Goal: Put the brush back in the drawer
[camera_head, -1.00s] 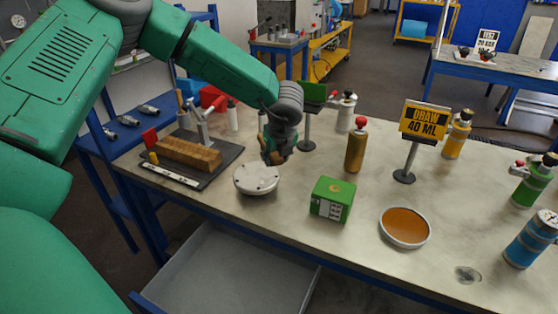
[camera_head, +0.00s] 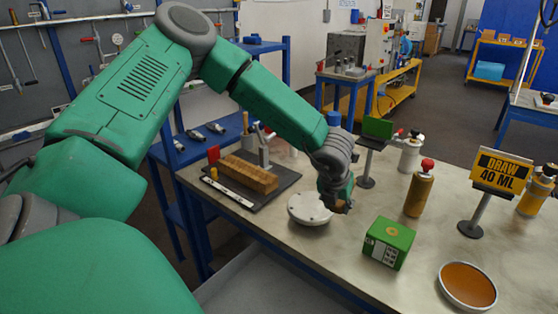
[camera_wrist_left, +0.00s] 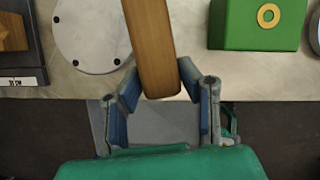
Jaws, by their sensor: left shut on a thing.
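In the left wrist view a wooden handle, seemingly the brush's (camera_wrist_left: 150,45), lies between the fingers of my left gripper (camera_wrist_left: 158,82). The gripper is shut on it near its end. The brush's other end is out of that view. In the head view my left gripper (camera_head: 338,203) is just right of the white round flange, over the bench; the brush is hardly visible there. The open grey drawer (camera_head: 255,285) is below the bench's front edge, partly hidden by my arm. It also shows below the fingers in the wrist view (camera_wrist_left: 160,125). My right gripper is out of view.
The white flange (camera_head: 308,208) and a green box (camera_head: 388,243) flank the gripper. A dark board (camera_head: 285,182) with a wooden block is at left. A sign (camera_head: 497,175), a brass bottle (camera_head: 420,190) and an amber dish (camera_head: 467,286) stand at right.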

